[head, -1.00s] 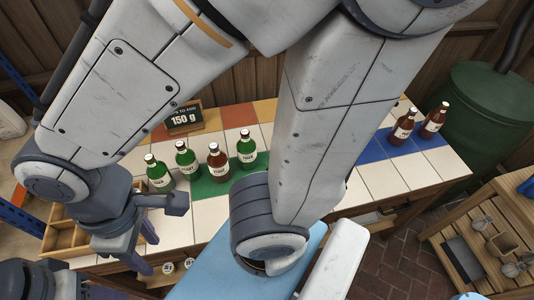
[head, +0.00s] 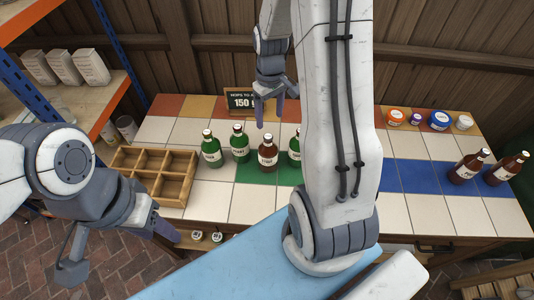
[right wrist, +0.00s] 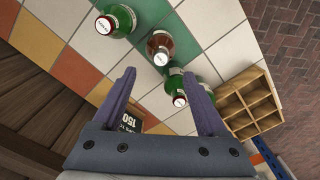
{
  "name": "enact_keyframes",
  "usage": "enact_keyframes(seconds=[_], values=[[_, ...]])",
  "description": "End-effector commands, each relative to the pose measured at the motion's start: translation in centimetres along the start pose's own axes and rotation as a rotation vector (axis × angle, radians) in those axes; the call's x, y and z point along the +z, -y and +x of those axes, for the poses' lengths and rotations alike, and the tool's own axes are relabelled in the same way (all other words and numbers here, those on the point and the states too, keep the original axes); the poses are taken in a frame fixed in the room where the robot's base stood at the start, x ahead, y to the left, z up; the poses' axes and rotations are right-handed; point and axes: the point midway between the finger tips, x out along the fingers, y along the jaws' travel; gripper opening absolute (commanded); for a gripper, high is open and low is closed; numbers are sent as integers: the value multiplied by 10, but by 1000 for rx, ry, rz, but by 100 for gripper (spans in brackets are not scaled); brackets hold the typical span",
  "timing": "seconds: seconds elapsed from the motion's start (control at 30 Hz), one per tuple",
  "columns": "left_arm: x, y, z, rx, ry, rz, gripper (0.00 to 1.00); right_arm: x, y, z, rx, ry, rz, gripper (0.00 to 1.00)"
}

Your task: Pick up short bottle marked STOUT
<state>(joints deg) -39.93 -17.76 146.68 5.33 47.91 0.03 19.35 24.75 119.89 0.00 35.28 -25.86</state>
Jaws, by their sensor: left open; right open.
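A brown bottle (head: 267,154) with a white label stands upright on the green tiles in the head view. Green bottles (head: 211,150) (head: 239,145) stand to its left, and another (head: 294,147) on its right is partly hidden by my right arm. Two more brown bottles (head: 467,166) (head: 506,168) stand at the far right. The labels are too small to read surely. My right gripper (head: 269,112) is open and empty behind the brown bottle. The right wrist view shows that brown bottle (right wrist: 160,44) just beyond the fingertips (right wrist: 159,74). My left gripper (head: 119,251) is open and empty at the front left.
A wooden divided crate (head: 151,167) sits left of the bottles. A hops sign (head: 239,101) stands behind them. Small round tubs (head: 439,120) sit at the back right. White tiles (head: 255,205) in front of the bottles are clear. A shelf (head: 90,85) stands at the left.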

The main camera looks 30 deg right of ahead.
Motion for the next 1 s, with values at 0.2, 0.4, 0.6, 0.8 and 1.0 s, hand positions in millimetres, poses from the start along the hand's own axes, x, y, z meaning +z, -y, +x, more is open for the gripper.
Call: enact_keyframes(seconds=[0.2, 0.4, 0.6, 0.8, 1.0], values=[[0, 0, -6, 0, 0, 0, 50, 1, -3, 34, -3, 6, 5, 75], [0, -1, -8, 0, 0, 0, 50, 1, -2, 51, -1, 3, 5, 75], [-1, -1, -19, 0, 0, -1, 50, -2, 1, 71, -3, 7, 4, 75], [-1, -2, -25, 0, 0, -1, 50, -4, 1, 96, -2, 4, 6, 75], [-1, -2, -25, 0, 0, -1, 50, -4, 1, 102, 0, 0, 6, 75]])
